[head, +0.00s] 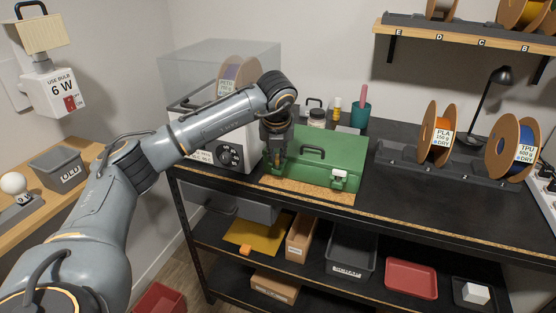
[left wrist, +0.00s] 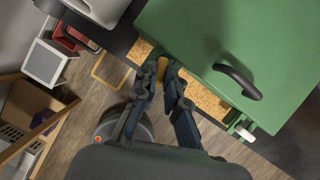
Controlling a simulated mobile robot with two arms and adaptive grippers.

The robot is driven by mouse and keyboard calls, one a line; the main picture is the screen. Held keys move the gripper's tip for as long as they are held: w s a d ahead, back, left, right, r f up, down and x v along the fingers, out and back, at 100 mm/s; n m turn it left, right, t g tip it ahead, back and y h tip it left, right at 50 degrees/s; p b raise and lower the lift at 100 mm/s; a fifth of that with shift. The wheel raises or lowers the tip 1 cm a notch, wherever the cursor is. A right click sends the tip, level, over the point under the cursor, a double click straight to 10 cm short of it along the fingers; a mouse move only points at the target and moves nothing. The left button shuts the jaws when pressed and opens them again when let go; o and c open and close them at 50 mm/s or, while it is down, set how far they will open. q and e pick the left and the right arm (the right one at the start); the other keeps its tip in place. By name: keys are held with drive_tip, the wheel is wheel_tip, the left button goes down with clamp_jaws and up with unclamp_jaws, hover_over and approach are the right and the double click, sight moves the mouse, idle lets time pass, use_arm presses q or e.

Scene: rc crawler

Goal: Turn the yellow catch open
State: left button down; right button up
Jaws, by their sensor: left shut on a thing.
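A green case (head: 325,171) with a dark handle stands on cork matting at the front of the black bench. It also shows in the left wrist view (left wrist: 205,35), with its lid down. My left gripper (head: 277,164) is at the case's front left. In the left wrist view the gripper (left wrist: 163,72) is shut on the yellow catch (left wrist: 162,67), at the case's edge. The fingers hide part of the catch, and its exact angle is hard to tell. A white catch (head: 340,175) sits on the right of the case front. My right gripper is not in view.
A white dryer box with a dial (head: 231,156) stands close left of the case. A teal cup (head: 360,113) and small jars stand behind. Spools, an orange one (head: 438,133) among them, stand in a rack to the right. Bare bench lies right of the case.

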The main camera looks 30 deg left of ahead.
use_arm(q)
drive_tip(key=shift+a+m+t+h+b, duration=0.15)
drive_tip(key=shift+m+t+h+b, duration=0.35)
drive_tip(key=shift+m, duration=1.5)
drive_tip(key=shift+r, duration=0.1)
drive_tip(key=c, duration=1.7)
unclamp_jaws()
drive_tip(key=v, duration=1.2)
drive_tip(key=shift+a, duration=0.2)
